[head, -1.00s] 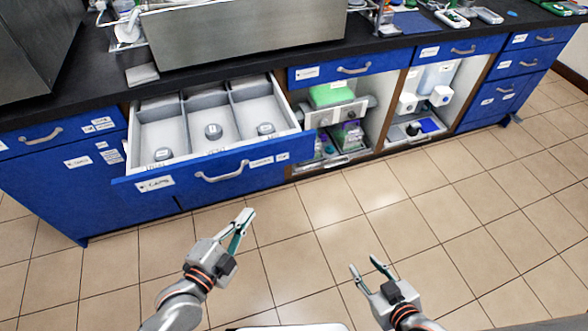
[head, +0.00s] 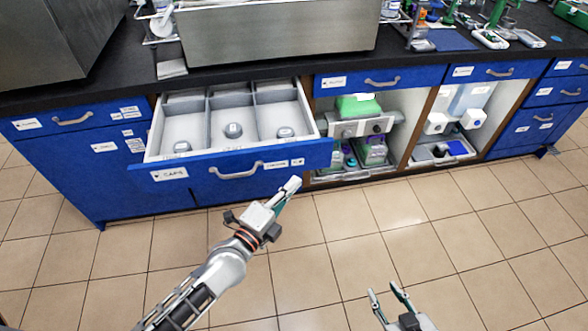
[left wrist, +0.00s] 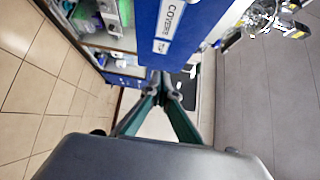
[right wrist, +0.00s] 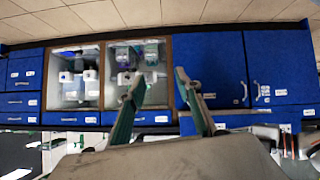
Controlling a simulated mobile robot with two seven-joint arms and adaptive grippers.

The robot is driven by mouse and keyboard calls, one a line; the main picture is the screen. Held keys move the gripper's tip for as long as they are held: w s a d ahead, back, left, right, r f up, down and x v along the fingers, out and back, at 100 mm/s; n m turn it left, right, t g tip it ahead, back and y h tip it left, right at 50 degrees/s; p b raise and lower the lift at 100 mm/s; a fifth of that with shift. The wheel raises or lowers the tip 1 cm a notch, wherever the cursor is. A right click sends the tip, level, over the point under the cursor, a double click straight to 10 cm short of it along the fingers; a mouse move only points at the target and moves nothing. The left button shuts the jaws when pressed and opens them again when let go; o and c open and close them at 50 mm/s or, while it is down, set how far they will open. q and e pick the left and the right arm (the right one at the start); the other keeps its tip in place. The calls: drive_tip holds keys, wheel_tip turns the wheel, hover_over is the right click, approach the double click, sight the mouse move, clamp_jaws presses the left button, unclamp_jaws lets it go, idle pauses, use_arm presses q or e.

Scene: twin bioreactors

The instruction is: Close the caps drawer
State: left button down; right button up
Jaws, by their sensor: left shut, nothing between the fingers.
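The caps drawer (head: 205,178) stands pulled open from the blue cabinet, its front labelled CAPS. Its grey tray has three compartments, each with a small dark, light-topped piece (head: 233,131) in it. My left gripper (head: 291,186) is shut and empty, just in front of and below the right part of the drawer front, right of the handle (head: 236,170). Contact cannot be told. In the left wrist view its fingertips (left wrist: 166,78) meet near a blue panel with a COVERS label (left wrist: 169,24). My right gripper (head: 384,289) is open and empty, low over the floor; its fingers spread in the right wrist view (right wrist: 160,74).
A black worktop (head: 290,74) with a large steel box (head: 275,32) is above the drawer. Open shelves (head: 365,140) with bottles and boxes are right of it. A shut drawer (head: 380,82) is above these shelves. The tiled floor in front is clear.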

sight(302, 159)
use_arm(q)
drive_tip(key=w+b, duration=0.1)
drive_tip(key=w, duration=0.3)
drive_tip(key=shift+w+f, duration=0.15)
drive_tip(key=shift+w, duration=0.7)
drive_tip(key=shift+r, duration=0.2)
